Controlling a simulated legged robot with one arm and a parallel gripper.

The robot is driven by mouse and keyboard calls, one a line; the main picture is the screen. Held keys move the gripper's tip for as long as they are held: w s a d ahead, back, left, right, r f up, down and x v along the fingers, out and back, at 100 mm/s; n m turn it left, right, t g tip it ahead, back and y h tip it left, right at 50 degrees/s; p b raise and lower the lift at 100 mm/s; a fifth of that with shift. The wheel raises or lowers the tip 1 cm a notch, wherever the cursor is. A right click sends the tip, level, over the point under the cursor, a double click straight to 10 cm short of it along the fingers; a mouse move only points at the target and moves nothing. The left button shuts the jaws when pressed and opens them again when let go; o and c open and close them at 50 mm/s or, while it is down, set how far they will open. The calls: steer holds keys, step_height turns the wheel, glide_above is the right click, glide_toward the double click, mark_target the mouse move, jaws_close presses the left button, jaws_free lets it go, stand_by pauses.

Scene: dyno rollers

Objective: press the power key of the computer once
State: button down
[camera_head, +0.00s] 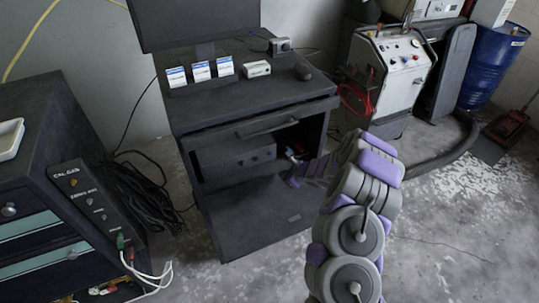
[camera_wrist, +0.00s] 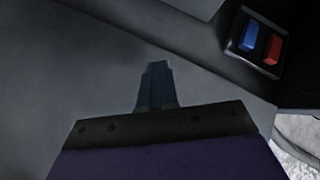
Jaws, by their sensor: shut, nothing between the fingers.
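A dark computer-like box (camera_head: 240,154) sits in the open compartment of the black cabinet (camera_head: 205,228), below the drawer. In the wrist view, a blue key (camera_wrist: 249,37) and a red key (camera_wrist: 271,49) sit side by side in a dark recessed frame at the upper right. I cannot read any marking that tells which is the power key. My gripper shows in the wrist view (camera_wrist: 155,68) with its narrow dark fingers shut and empty. The fingertips are left of and below the keys, apart from them. In the head view, my purple wrist is at the compartment's right side and the fingertips are not clear.
The cabinet's lowered door panel (camera_head: 255,218) lies in front of the compartment. A drawer handle (camera_head: 268,125) juts out above it. A grey machine (camera_head: 402,75) with red cables stands to the right. A dark tool cabinet (camera_head: 40,130) stands at the left. Open floor lies in front.

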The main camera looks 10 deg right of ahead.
mark_target(270, 154)
steer(key=shift+w+d, duration=0.1)
steer(key=shift+w+d+p, duration=0.1)
steer(key=shift+w+p, duration=0.35)
steer(key=shift+p, duration=0.35)
steer(key=shift+w+r+p, duration=0.1)
steer(key=shift+w+p, duration=0.3)
steer(key=w+p, duration=0.1)
steer(key=w+a+p, duration=0.1)
steer(key=w, duration=0.1)
steer(key=w+p, duration=0.1)
steer(key=p, duration=0.1)
steer(key=shift+w+a, duration=0.15)
steer(key=shift+a, duration=0.2)
steer(key=shift+w+a+p, duration=0.1)
steer(key=shift+w+p, duration=0.3)
steer(key=shift+w, duration=0.3)
steer(key=shift+w+a, duration=0.2)
steer(key=shift+w, duration=0.25)
steer(key=shift+w+p, duration=0.1)
steer(key=shift+p, duration=0.3)
